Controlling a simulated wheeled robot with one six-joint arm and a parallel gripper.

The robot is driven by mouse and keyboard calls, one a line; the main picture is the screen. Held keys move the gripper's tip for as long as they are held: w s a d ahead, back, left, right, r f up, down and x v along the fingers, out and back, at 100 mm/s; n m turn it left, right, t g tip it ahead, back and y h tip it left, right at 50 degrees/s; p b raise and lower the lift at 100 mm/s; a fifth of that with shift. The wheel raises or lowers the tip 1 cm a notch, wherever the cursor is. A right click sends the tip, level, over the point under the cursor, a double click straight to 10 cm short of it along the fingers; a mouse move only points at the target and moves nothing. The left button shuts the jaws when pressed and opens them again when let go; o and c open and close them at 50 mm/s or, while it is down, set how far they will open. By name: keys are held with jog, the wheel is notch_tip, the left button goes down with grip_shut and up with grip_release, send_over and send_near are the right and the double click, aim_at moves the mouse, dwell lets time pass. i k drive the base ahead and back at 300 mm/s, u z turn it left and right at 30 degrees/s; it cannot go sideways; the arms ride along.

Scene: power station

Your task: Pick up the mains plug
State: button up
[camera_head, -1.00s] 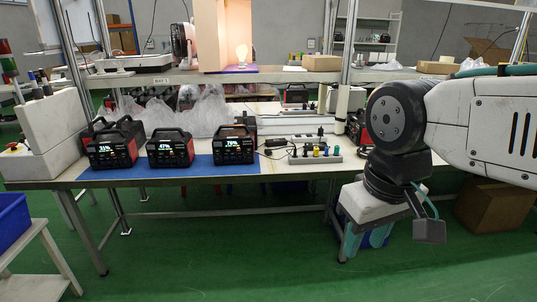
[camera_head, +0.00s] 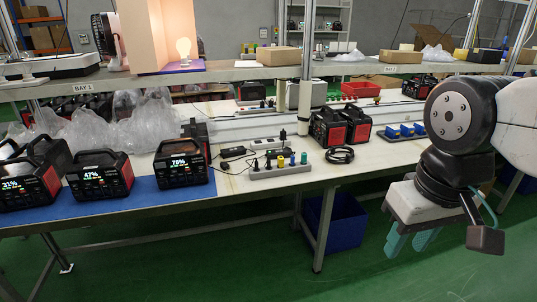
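A grey power strip (camera_head: 279,172) lies on the workbench near its front edge, with several plugs standing in it. I cannot tell which of these is the mains plug. My gripper (camera_head: 409,246) hangs at the right, in front of the bench and well away from the strips. Its two teal fingers point down and are apart, with nothing seen between them.
Three power stations with lit displays stand on a blue mat (camera_head: 130,201) at the left. Two more power stations (camera_head: 341,127) and a coiled black cable (camera_head: 340,155) lie right of the strip. A shelf (camera_head: 240,74) and its upright (camera_head: 305,90) stand above. A blue bin (camera_head: 335,220) is underneath.

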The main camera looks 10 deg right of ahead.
aim_at(224, 166)
jog(key=z, duration=0.3)
jog(key=i, duration=1.5)
jog(key=u, duration=0.8)
jog(key=i, duration=0.4)
jog(key=u, duration=0.25)
